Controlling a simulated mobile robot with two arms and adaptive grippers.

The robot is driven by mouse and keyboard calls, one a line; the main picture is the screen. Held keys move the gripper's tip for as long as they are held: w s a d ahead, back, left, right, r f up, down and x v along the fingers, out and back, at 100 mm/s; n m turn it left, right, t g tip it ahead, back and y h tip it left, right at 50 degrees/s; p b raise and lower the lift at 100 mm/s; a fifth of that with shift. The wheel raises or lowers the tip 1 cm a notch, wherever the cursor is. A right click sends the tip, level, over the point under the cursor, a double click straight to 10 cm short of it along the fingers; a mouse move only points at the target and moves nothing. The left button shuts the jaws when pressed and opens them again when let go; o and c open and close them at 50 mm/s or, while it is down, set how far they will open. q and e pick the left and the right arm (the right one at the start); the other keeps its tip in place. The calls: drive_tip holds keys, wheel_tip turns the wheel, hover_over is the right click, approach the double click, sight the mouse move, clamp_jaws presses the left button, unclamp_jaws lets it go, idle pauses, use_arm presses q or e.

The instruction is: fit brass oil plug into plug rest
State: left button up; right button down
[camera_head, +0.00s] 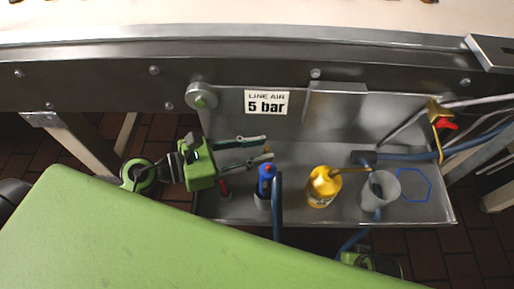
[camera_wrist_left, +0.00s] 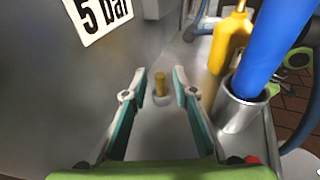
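The brass plug (camera_wrist_left: 160,82) stands upright in the left wrist view, with a small pale grey round piece (camera_wrist_left: 162,99) at its foot. That piece may be the plug rest; I cannot tell how deep the plug sits. My left gripper (camera_wrist_left: 160,76) is open, its two teal-padded fingers on either side of the plug with a gap on both sides. In the head view, my left gripper (camera_head: 268,147) reaches in from the left over the metal tray, and a small brass bit (camera_head: 269,151) shows at its fingertips. My right gripper's fingers are not visible.
The tray (camera_head: 300,211) has a back wall with a "5 bar" label (camera_head: 267,102). Right of my gripper stand a blue-handled tool (camera_head: 266,171) in a metal holder, a yellow bottle (camera_head: 322,190) and a grey cup (camera_head: 378,195). A blue hexagon outline (camera_head: 430,188) marks the tray's right.

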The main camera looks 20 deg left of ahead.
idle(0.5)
